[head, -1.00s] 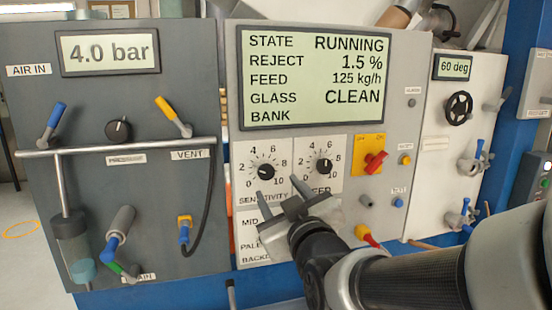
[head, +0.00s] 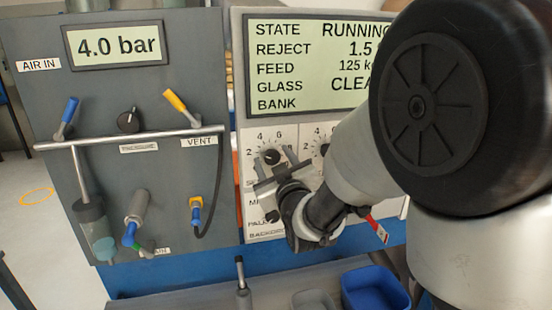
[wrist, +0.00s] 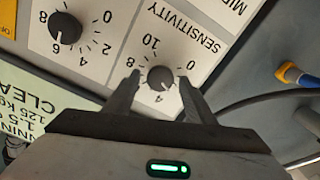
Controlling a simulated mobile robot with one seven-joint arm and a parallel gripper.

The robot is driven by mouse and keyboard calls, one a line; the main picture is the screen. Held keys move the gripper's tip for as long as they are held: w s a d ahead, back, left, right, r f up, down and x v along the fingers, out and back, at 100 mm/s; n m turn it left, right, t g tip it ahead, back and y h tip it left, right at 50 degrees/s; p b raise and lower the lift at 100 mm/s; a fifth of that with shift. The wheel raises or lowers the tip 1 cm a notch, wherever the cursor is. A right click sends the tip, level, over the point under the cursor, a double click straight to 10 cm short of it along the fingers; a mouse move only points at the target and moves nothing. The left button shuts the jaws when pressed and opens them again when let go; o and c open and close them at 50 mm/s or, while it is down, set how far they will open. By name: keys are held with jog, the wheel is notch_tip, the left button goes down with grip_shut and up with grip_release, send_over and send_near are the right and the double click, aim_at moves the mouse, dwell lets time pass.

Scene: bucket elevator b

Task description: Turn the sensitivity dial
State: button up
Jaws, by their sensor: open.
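The sensitivity dial (head: 271,157) is a round black knob on a white numbered plate, below the display. It also shows in the wrist view (wrist: 161,78), with the word SENSITIVITY printed beside it. My gripper (head: 277,160) is in front of this dial with its fingers pointing at the panel. In the wrist view my gripper (wrist: 160,80) is open, with one fingertip on each side of the dial. I cannot tell whether the fingers touch the knob. The fingers cover part of the scale.
The feed dial (wrist: 66,28) is close beside it, mostly behind my arm in the head view. The display (head: 310,66) is above. A grey panel (head: 70,200) with a rail (head: 130,140) and valve handles stands left. A blue bin (head: 375,289) sits below. My arm hides the right side.

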jog(key=shift+c, duration=0.3)
jog(key=c, duration=1)
jog(key=shift+o, duration=0.2)
jog(key=shift+f+b, duration=0.1)
jog(key=shift+b, duration=0.35)
jog(key=shift+d+f+m+b, duration=0.1)
jog(key=shift+m+b, duration=0.3)
jog(key=shift+b, duration=0.05)
jog(key=m+b, duration=0.2)
jog(key=b, duration=0.2)
jog(key=shift+f+m+b, duration=0.15)
jog(key=shift+m+b, duration=0.15)
jog(key=shift+b, duration=0.1)
jog(key=m+b, duration=0.3)
jog(key=b, duration=0.1)
jog(key=shift+b, duration=0.35)
jog(key=shift+d+r+m+b, duration=0.1)
jog(key=shift+r+m+b, duration=0.15)
jog(key=shift+m+b, duration=0.45)
